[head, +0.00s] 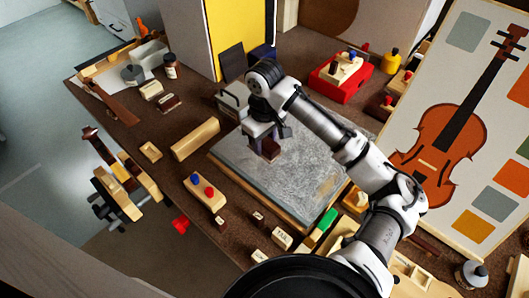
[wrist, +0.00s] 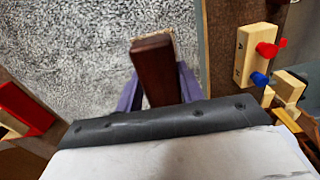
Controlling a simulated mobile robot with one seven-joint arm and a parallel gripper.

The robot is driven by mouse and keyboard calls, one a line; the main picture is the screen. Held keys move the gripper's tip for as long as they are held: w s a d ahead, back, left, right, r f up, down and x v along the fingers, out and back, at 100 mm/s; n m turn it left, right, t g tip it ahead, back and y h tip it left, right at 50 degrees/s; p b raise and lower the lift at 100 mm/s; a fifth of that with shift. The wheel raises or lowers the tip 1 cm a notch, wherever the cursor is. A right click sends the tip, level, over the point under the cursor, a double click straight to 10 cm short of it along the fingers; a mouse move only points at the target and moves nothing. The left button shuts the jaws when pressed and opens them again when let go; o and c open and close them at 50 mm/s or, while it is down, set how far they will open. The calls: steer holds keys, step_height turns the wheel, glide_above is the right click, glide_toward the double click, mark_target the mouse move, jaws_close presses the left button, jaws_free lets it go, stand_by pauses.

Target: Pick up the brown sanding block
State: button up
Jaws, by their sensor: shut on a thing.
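The brown sanding block (head: 271,149) is dark reddish brown, with a strip of tan along its far end in the wrist view. My gripper (head: 262,138) is shut on it, over the grey stone-like slab (head: 300,175). In the wrist view the block (wrist: 155,70) stands between the two purple fingers of my gripper (wrist: 160,90), one on each side. The fingers and the hand hide part of the block. I cannot tell whether its lower end touches the slab.
A cream block with red and blue knobs (head: 205,193) lies left of the slab. A wooden bar (head: 195,138) and small blocks lie nearby. A red box (head: 342,78) stands behind, and a violin panel (head: 455,130) stands right. Much of the slab is bare.

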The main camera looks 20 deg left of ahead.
mark_target(265, 141)
step_height(265, 141, up, 14)
steer(key=shift+r, duration=0.15)
steer(key=o, duration=0.4)
steer(key=shift+c, duration=1.2)
